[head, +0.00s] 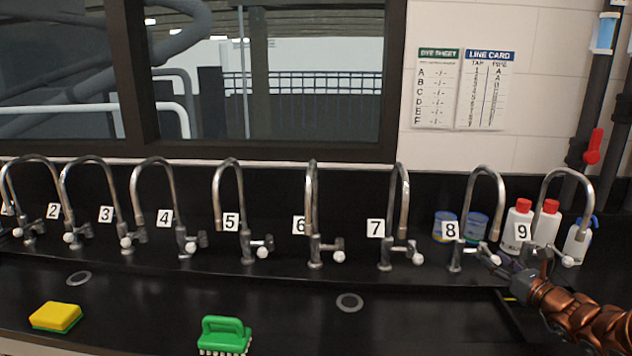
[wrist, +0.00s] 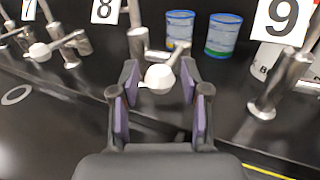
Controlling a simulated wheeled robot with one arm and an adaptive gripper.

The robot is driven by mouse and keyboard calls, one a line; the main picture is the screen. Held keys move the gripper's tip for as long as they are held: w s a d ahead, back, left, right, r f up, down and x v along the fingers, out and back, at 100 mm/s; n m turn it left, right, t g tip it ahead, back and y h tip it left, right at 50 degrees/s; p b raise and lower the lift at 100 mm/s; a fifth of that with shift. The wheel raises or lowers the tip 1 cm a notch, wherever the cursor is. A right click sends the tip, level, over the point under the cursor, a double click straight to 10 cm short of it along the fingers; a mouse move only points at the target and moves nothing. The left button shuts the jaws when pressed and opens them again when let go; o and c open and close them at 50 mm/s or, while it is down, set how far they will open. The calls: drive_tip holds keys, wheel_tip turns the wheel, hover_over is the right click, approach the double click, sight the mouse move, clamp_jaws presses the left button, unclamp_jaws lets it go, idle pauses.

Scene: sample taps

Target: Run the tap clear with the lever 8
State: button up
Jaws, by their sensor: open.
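Tap 8 (head: 483,190) is a curved metal spout beside the number 8 card (head: 450,231). Its lever ends in a round white knob (wrist: 158,78), which sits between the fingers of my gripper (wrist: 160,92) in the wrist view. My gripper is open, with a finger on either side of the knob; gaps show between the knob and the purple pads. In the head view my gripper (head: 507,263) is at the base of tap 8, partly covering its lever. No water shows from the spout.
Tap 9 (head: 557,176) stands close to the right, with red-capped bottles (head: 519,222) behind. Two blue-labelled tins (head: 477,228) stand behind tap 8. Tap 7 (head: 404,180) is to the left. A green brush (head: 225,335) and yellow sponge (head: 57,315) lie at the front left.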

idle(0.3)
drive_tip(key=shift+w+d+p, duration=0.3)
drive_tip(key=shift+d+p, duration=0.5)
drive_tip(key=shift+d, duration=0.15)
drive_tip(key=shift+w+d+p, duration=0.3)
drive_tip(key=shift+d+p, duration=0.55)
drive_tip(key=shift+d, duration=0.05)
drive_tip(key=shift+w+d+p, duration=0.3)
drive_tip(key=shift+d+p, duration=0.5)
drive_tip(key=shift+d, duration=0.15)
drive_tip(key=shift+w+d, duration=0.1)
drive_tip(key=shift+d, duration=0.2)
drive_tip(key=shift+f, duration=0.15)
idle(1.1)
